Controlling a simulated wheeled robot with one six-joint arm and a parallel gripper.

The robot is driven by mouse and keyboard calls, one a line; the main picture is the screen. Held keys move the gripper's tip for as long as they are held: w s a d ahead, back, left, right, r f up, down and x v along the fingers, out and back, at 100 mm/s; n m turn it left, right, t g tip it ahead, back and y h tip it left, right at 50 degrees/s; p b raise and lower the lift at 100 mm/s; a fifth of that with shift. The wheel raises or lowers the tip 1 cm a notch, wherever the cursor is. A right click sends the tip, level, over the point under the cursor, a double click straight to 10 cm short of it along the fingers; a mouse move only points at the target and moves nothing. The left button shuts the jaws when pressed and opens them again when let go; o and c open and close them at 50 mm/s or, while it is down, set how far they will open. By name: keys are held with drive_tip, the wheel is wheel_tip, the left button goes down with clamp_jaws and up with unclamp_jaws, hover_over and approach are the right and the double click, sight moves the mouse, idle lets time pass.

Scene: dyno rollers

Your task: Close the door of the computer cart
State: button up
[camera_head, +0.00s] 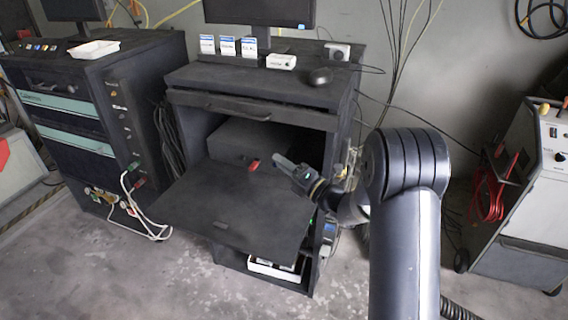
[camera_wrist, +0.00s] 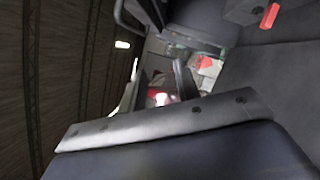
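The computer cart (camera_head: 330,130) is a dark cabinet in the middle of the head view. Its door (camera_head: 230,205) is a flat dark panel that stands out from the front, folded down and nearly level, with a small handle at its near edge. The compartment behind it is open and shows a dark box (camera_head: 238,140). My gripper (camera_head: 280,163) is near the door's right rear side, beside the opening; I cannot tell whether it touches the panel. Its fingers look dark and narrow, and their gap is not clear. The wrist view shows a dark flat surface (camera_wrist: 280,80) at the right, possibly the door.
A small red part (camera_head: 254,165) lies by the box; a red part also shows in the wrist view (camera_wrist: 270,15). A monitor (camera_head: 262,12) and a mouse (camera_head: 320,76) are on top. A dark cabinet (camera_head: 75,125) stands left, a grey machine (camera_head: 530,190) right. The floor in front is clear.

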drive_tip(key=shift+c, duration=0.3)
clamp_jaws()
idle(0.9)
drive_tip(key=shift+o, duration=0.3)
unclamp_jaws()
drive_tip(key=shift+d, duration=0.1)
drive_tip(key=b+v, duration=0.1)
drive_tip(key=v, duration=0.9)
drive_tip(key=shift+s+d, duration=0.2)
drive_tip(key=shift+s, duration=0.05)
drive_tip(key=shift+f, duration=0.1)
